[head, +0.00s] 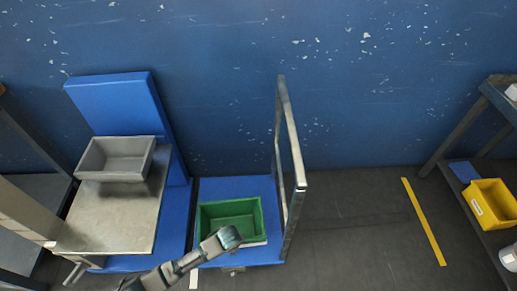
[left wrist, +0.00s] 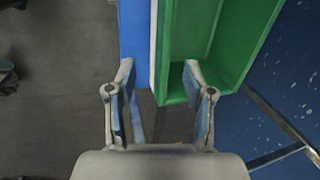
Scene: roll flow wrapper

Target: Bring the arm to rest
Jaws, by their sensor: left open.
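My left gripper (left wrist: 158,70) shows in the left wrist view with its two fingers spread apart and nothing between them. Beyond the fingers, a green bin (left wrist: 220,45) fills the upper right, close to the right finger. In the head view my left arm reaches up from the bottom edge, and its end is at the front side of the green bin (head: 229,208). Whether it touches the bin I cannot tell. The fingers are not clear in the head view. My right gripper is in neither view.
The green bin sits on a blue platform (head: 237,187) beside an upright metal frame (head: 291,150). A grey bin (head: 116,158) stands on a metal table (head: 112,222) at left. A yellow bin (head: 490,205) is on a rack at right. Floor (head: 350,230) is clear between.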

